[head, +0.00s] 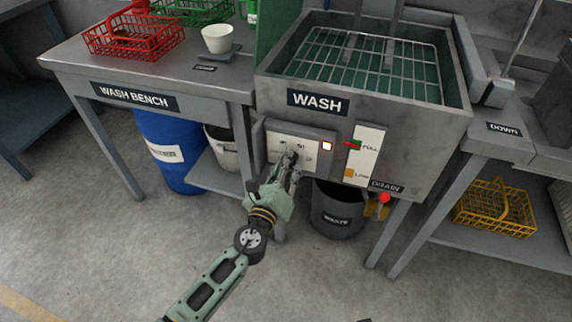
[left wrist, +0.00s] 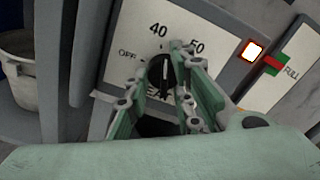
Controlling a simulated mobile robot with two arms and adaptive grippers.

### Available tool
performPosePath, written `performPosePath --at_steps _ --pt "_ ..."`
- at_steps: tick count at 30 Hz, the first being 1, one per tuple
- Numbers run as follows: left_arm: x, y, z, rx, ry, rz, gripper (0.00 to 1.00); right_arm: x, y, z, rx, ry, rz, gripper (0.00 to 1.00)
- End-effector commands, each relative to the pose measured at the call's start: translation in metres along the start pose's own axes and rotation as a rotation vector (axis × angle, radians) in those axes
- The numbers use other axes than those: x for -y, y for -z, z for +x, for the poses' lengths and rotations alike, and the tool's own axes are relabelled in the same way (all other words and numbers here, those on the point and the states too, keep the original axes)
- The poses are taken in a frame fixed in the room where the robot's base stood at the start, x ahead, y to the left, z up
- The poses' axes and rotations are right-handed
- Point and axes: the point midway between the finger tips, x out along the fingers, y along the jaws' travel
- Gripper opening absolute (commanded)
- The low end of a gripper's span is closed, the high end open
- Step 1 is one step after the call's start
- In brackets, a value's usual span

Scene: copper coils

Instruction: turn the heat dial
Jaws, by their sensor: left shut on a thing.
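The heat dial (left wrist: 158,72) is a dark round knob on a pale panel (head: 283,143) at the front of the wash sink (head: 420,125). In the left wrist view the panel (left wrist: 119,66) carries the marks OFF, 40 and 50, and part of a word below the dial is hidden by my fingers. My left gripper (head: 289,158) reaches up to the panel, and its fingers are shut on the dial, one on each side, in the left wrist view (left wrist: 171,80). In the head view the gripper mostly covers the dial. My right gripper is in neither view.
A lit indicator (head: 327,146) and a FULL/LOW level gauge (head: 364,155) are right of the panel. A red-topped drain handle (head: 384,198) and a grey waste bin (head: 338,211) are below. The wash bench (head: 75,65) stands left, with a blue barrel (head: 168,150) under it.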

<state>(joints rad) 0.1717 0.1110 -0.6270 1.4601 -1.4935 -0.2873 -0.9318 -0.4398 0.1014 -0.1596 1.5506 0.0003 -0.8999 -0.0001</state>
Motion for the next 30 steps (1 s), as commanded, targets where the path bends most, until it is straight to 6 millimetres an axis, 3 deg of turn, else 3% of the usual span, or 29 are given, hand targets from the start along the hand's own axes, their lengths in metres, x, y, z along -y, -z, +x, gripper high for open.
performPosePath --at_steps 4,5,9,23,30 --pt "-0.006 -0.004 0.001 0.009 -0.012 0.001 0.0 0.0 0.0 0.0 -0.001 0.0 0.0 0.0" --pt "-0.006 -0.004 0.001 0.01 -0.013 0.001 0.24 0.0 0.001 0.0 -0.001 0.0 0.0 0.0" --pt "-0.005 -0.004 0.001 0.01 -0.011 0.0 0.36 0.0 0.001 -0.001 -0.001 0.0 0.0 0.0" --pt "-0.003 -0.003 -0.001 0.007 -0.005 -0.002 0.37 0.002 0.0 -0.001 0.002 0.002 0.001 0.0" --pt "-0.003 -0.001 -0.034 0.003 -0.005 -0.002 0.37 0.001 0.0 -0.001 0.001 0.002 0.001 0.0"
